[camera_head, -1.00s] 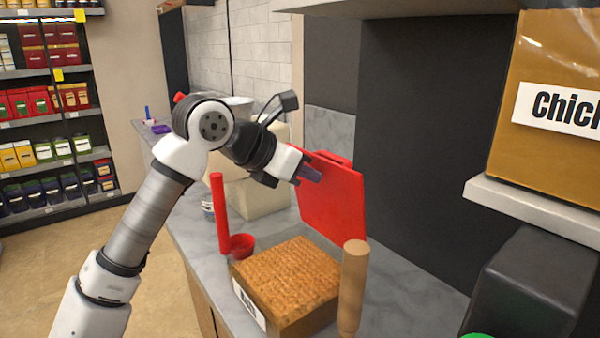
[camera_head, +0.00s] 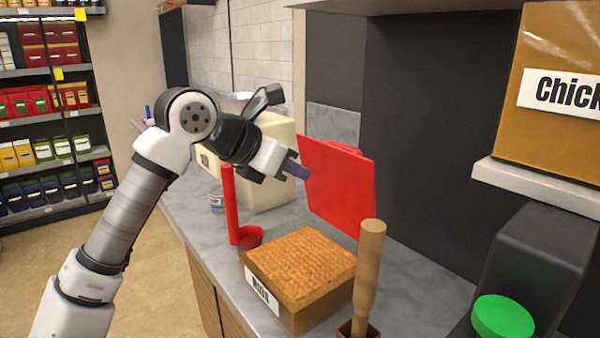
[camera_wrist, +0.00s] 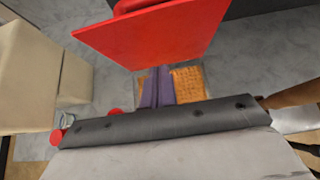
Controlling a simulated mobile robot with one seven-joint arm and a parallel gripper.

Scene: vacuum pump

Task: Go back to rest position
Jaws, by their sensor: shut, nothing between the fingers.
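My gripper (camera_head: 296,171) is in the air above the counter, with its purple-grey fingers pointing right towards a red cutting board. In the wrist view the two fingers (camera_wrist: 157,88) lie side by side, shut and empty. The red board (camera_head: 338,185) stands tilted just beyond the fingertips. It also fills the top of the wrist view (camera_wrist: 155,32). I cannot tell whether the fingertips touch it. My arm reaches in from the lower left.
A brown textured box (camera_head: 300,265) sits on the marble counter (camera_head: 425,285) below my gripper. A red ladle (camera_head: 231,205), a wooden stick (camera_head: 368,270) and a cream block (camera_head: 272,190) stand near it. A dark machine with a green disc (camera_head: 502,316) is at right.

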